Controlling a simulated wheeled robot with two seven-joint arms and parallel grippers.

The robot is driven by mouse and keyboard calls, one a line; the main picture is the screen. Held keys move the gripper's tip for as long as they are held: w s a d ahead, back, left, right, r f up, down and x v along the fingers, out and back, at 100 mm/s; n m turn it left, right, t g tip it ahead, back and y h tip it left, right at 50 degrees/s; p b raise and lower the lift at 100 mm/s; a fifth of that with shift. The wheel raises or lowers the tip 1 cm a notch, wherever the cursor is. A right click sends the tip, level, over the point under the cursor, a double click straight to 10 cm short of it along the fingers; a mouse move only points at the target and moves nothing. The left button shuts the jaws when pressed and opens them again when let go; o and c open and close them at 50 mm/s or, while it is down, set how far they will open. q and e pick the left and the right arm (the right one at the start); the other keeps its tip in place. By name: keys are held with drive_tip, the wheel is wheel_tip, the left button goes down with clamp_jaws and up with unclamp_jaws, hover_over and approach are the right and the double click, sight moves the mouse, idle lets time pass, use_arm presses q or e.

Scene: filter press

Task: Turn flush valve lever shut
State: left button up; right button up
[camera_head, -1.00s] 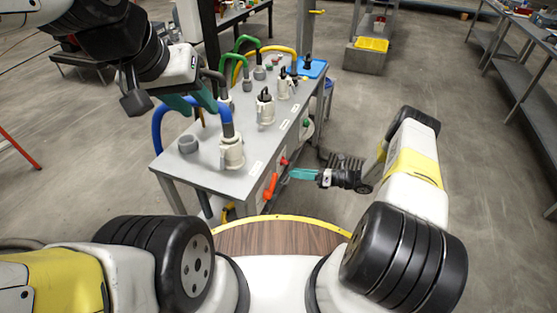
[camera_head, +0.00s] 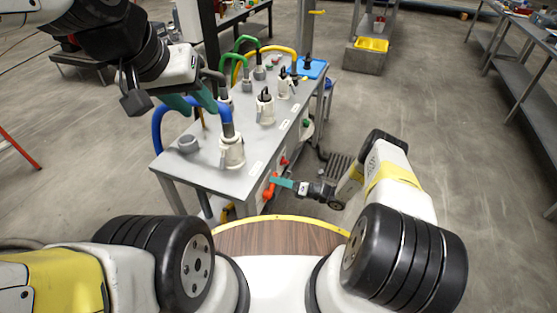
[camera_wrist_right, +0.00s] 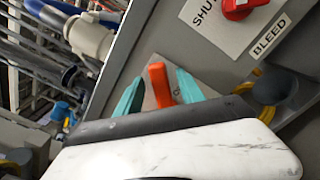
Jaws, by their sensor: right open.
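The orange-red lever (camera_head: 269,188) is on the near end of the grey bench, below its top. In the right wrist view the lever (camera_wrist_right: 160,85) stands between the two teal fingers of my right gripper (camera_wrist_right: 161,76), with a gap on each side. The lever's lower part is hidden behind my wrist. In the head view my right gripper (camera_head: 275,182) reaches in from the right at the lever. My left gripper (camera_head: 193,102) is above the bench's left side, its teal fingers apart, close to the blue hose.
A red knob (camera_wrist_right: 238,6) sits on a plate reading SHUT, with a BLEED label below. The floor right of the bench is open, with a drain grate (camera_head: 340,165).

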clamp_jaws()
idle(1.4)
